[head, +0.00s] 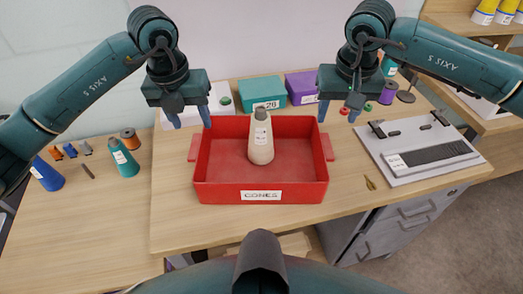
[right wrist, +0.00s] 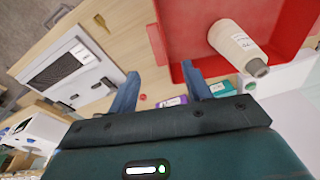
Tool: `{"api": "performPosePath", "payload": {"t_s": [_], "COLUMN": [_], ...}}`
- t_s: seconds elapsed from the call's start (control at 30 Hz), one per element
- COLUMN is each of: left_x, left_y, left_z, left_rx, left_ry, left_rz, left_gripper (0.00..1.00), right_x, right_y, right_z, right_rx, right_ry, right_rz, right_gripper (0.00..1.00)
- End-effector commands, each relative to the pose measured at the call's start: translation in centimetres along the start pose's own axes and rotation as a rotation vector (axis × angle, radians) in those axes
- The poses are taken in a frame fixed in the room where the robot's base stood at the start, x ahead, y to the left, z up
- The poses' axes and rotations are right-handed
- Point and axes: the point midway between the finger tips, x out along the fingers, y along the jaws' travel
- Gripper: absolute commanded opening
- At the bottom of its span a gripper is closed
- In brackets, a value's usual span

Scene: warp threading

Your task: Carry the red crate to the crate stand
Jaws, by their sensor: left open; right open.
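The red crate (head: 224,192) sits on the wooden table in the head view, with a label reading CONES on its front and a handle on each side. A cream cone (head: 260,145) stands inside it. My left gripper (head: 191,116) is open above the crate's left handle (head: 194,148). My right gripper (head: 338,112) is open above the right handle (head: 327,147). In the right wrist view, the crate (right wrist: 183,45) and its handle (right wrist: 157,44) lie beyond the open fingers (right wrist: 165,92), apart from them. I cannot identify the crate stand in these views.
A grey-white board with a dark comb-like strip (head: 430,155) lies right of the crate. Green (head: 262,92) and purple (head: 301,87) boxes stand behind it. Blue (head: 47,174) and teal (head: 123,158) cones are at the left. Bare table (head: 172,215) shows at the front left.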

Motion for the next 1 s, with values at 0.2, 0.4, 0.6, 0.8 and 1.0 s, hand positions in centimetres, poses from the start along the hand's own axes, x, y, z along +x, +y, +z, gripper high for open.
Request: {"api": "performPosePath", "payload": {"t_s": [0.2,0.4,0.6,0.8,1.0], "left_x": [-1.1,-1.0,0.6,4.3,8.2], "left_y": [1.7,1.6,1.7,1.9,2.2], "left_z": [0.9,0.8,0.8,0.8,1.0], "left_rx": [-0.036,-0.034,-0.033,-0.032,-0.033], "left_ry": [-0.03,-0.029,-0.025,-0.024,-0.025], "left_rz": [0.082,0.078,0.076,0.076,0.075], "left_gripper": [0.49,0.49,0.49,0.49,0.49], "right_x": [-0.1,-0.1,1.5,5.2,9.1], "right_y": [0.3,0.3,0.3,0.3,0.3], "right_z": [-0.1,-0.1,-0.1,-0.1,-0.1], "right_rx": [-0.004,-0.004,-0.003,-0.004,-0.003], "right_ry": [0.005,0.005,0.003,0.0,0.001], "right_rz": [0.012,0.011,0.011,0.011,0.011], "right_gripper": [0.49,0.49,0.49,0.49,0.49]}}
